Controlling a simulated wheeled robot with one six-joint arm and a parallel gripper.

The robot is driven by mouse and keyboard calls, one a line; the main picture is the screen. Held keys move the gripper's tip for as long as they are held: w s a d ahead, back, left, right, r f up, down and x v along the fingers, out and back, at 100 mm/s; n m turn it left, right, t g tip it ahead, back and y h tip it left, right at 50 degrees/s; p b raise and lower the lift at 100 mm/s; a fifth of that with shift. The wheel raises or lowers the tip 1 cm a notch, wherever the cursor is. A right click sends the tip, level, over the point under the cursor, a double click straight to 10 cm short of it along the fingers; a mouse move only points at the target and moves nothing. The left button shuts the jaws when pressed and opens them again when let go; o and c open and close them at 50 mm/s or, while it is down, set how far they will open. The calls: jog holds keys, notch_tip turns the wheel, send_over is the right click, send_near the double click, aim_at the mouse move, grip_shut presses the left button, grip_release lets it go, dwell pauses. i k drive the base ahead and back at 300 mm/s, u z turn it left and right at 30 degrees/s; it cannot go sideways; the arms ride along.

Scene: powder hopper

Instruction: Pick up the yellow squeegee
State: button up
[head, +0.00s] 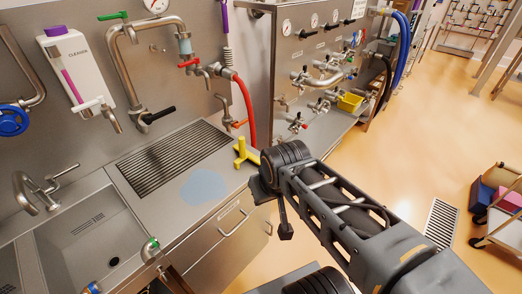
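The yellow squeegee (241,153) is at the right end of the steel counter, near its edge. It looks like a small T-shaped yellow piece, and its right end runs up against the outline of my wrist, so part of it may be hidden. My gripper (272,207) is at the end of my arm, in front of the counter edge and just right of and below the squeegee in the picture. Dark gripper parts show below the wrist, but whether the fingers are apart is unclear. I see nothing held in it.
The counter (150,208) has a drain grate (160,160), a pale blue round patch (204,187) and a sink (95,240) at left. A red hose (247,110) hangs behind the squeegee. A yellow bin (349,102) sits on the shelf at right.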

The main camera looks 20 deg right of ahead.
aim_at(244, 154)
jog(key=z, duration=0.15)
jog(key=i, duration=0.5)
jog(key=k, duration=0.5)
jog(key=z, duration=1.8)
jog(key=i, duration=1.05)
jog(key=u, duration=4.15)
